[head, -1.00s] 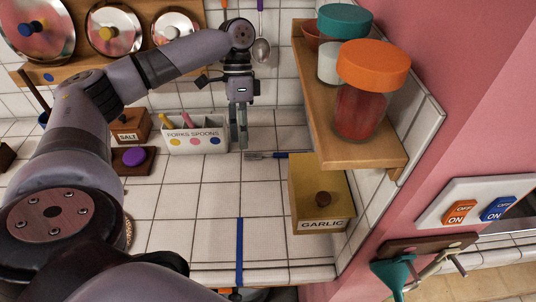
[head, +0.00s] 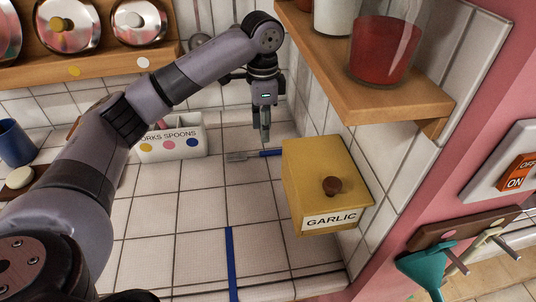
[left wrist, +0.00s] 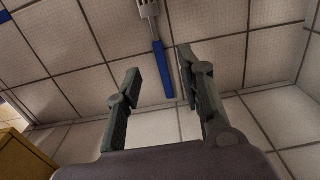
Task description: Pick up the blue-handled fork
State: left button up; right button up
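The blue-handled fork (head: 268,153) lies flat on the white tiled counter, left of the yellow garlic box. Its grey tines point left and its blue handle points right. In the left wrist view the fork's handle (left wrist: 161,68) shows beyond and between the fingers, with its metal head at the top edge. My left gripper (head: 265,138) points down just above the fork, close to the handle. In the left wrist view the left gripper (left wrist: 160,66) has its two fingers apart and nothing between them. My right gripper is not in view.
The garlic box (head: 325,180) stands close to the fork's right. A wooden shelf (head: 345,85) with jars overhangs at upper right. The white forks-and-spoons holder (head: 175,140) stands to the left. A blue strip (head: 231,262) crosses the front counter. The tiles between are clear.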

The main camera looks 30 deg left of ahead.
aim_at(263, 152)
pick_arm(q)
jog(key=shift+s+a+f, duration=0.1)
jog(key=shift+f, duration=3.4)
jog(key=shift+c, duration=0.5)
grip_shut()
